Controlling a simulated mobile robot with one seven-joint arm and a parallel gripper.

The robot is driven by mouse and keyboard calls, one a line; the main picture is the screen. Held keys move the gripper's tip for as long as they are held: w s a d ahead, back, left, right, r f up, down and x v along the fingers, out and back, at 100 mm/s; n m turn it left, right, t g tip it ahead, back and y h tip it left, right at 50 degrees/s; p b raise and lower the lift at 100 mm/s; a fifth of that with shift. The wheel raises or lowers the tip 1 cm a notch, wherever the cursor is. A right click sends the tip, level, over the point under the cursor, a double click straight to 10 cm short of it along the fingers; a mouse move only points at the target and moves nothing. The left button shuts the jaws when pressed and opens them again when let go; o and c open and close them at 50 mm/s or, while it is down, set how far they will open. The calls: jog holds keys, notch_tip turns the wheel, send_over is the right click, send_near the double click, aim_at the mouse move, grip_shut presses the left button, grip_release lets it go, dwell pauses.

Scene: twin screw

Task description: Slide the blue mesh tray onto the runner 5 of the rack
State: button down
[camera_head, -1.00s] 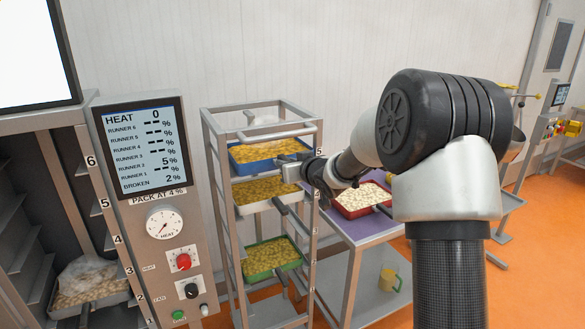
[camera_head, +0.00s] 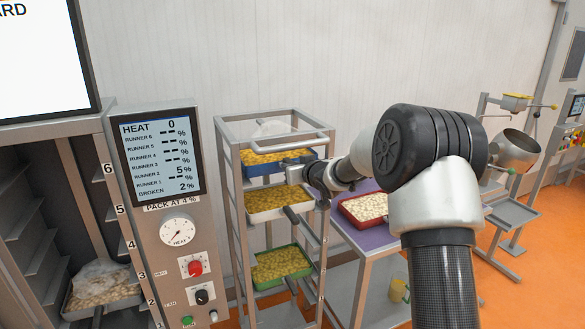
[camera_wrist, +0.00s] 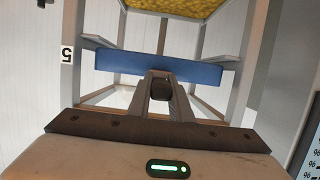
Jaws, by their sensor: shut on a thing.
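The blue mesh tray (camera_head: 290,167), filled with yellow pieces, is within the upper part of the rack (camera_head: 232,190), between its posts. My gripper (camera_head: 303,170) is at the tray's near right side, shut on its handle. In the wrist view, the fingers (camera_wrist: 158,92) close on the handle in front of the tray's blue wall (camera_wrist: 190,72). A "5" label (camera_wrist: 67,55) is on the post beside the tray, and a runner (camera_wrist: 98,42) shows close to each end of the wall. I cannot tell whether the tray rests on both runners.
Below it in the rack are a pale tray (camera_head: 280,215) and a green tray (camera_head: 256,282) of yellow pieces. A red tray (camera_head: 345,212) lies on a purple-topped table right of the rack. A control panel (camera_head: 163,215) and cabinet (camera_head: 20,135) stand left.

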jog(key=shift+f+b, duration=0.35)
jog(key=shift+b, duration=0.15)
dwell(0.7)
jog(key=c, duration=1.5)
grip_release()
jog(key=shift+c, duration=0.2)
jog(key=shift+s+f, duration=0.1)
jog(key=shift+f, duration=0.2)
jog(key=v, duration=1.7)
jog(key=shift+r+b, duration=0.25)
jog(key=shift+b, duration=0.2)
jog(key=shift+s, duration=0.2)
